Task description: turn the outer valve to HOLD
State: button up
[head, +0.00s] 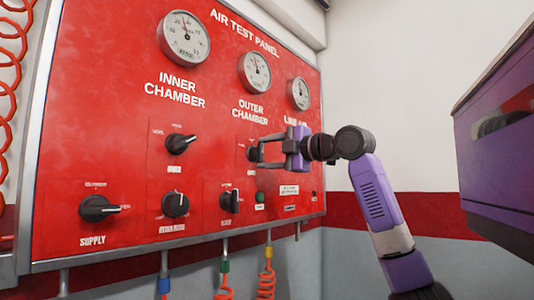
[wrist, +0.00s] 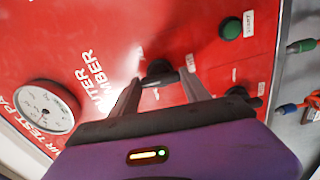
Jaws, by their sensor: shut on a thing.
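The outer valve's black knob (head: 253,153) sits on the red panel below the OUTER CHAMBER label and is partly hidden by my gripper in the head view. My gripper (head: 261,152) comes from the right and is shut on this knob. In the wrist view the knob (wrist: 159,70) shows between the two finger ends of my gripper (wrist: 158,82). Its pointer direction and the small labels around it, HOLD included, are too small or covered to read.
The inner valve knob (head: 180,143) is to the left. A lower row holds the supply knob (head: 98,208), a middle knob (head: 175,204) and another knob (head: 230,200). A green button (head: 260,197) is close below my gripper. Gauges (head: 255,72) are above; coloured hoses (head: 266,281) hang beneath.

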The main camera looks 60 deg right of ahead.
jog(key=shift+f+n, duration=0.1)
jog(key=shift+n, duration=0.4)
jog(key=o, duration=1.4)
jog(key=shift+b+v, duration=1.4)
jog(key=shift+v, duration=2.5)
